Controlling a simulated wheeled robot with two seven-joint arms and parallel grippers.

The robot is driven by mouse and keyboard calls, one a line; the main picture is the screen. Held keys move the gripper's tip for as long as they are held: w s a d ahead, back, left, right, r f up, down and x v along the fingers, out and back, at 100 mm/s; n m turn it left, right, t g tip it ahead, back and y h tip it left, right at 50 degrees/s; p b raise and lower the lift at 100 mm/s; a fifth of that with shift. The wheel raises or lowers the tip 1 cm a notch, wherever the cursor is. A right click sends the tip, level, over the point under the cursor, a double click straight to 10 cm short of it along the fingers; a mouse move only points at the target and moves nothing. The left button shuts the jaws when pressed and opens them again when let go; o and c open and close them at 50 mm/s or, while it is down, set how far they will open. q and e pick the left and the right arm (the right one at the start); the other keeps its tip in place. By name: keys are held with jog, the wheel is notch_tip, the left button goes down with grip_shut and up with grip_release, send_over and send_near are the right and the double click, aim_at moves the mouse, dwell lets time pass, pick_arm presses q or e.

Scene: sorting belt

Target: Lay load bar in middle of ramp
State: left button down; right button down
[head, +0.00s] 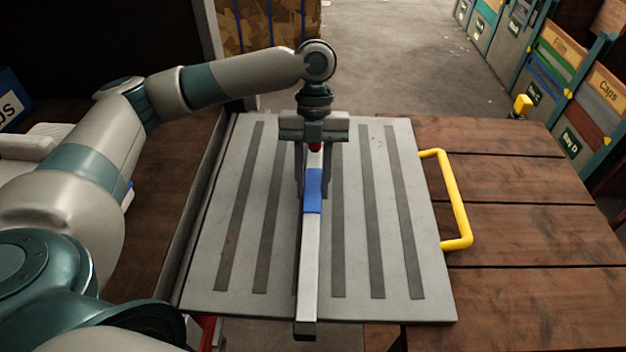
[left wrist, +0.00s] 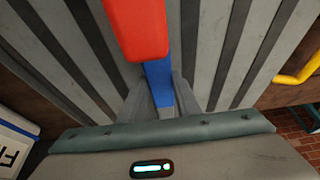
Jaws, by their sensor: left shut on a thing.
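The load bar (head: 310,252) is a long grey bar with a blue band, a red part and a dark end cap. It lies lengthwise along the middle of the ramp (head: 220,220), a grey plate with several dark strips. Its near end reaches past the ramp's near edge. My left gripper (head: 314,185) points down over the ramp's middle and is shut on the bar. I cannot tell whether the bar touches the ramp. My right gripper is not in view.
A yellow handle (head: 458,200) sticks out from the ramp's right side. A wooden plank surface (head: 530,230) lies to the right. Labelled bins (head: 570,70) stand at the back right. A white box with lettering (left wrist: 14,140) shows in the left wrist view.

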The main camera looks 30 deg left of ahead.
aim_at(313, 194)
pick_arm(q)
jog(key=shift+f, duration=0.55)
jog(key=c, duration=0.6)
grip_release()
jog(key=shift+f, duration=0.1)
jog(key=shift+c, duration=0.2)
jog(key=shift+r+p, duration=0.65)
jog(key=shift+r, duration=0.15)
jog(key=shift+r+p, duration=2.35)
jog(key=shift+p, duration=0.1)
jog(key=shift+r+p, duration=1.8)
jog(key=shift+p, duration=0.05)
jog(key=shift+r, duration=0.1)
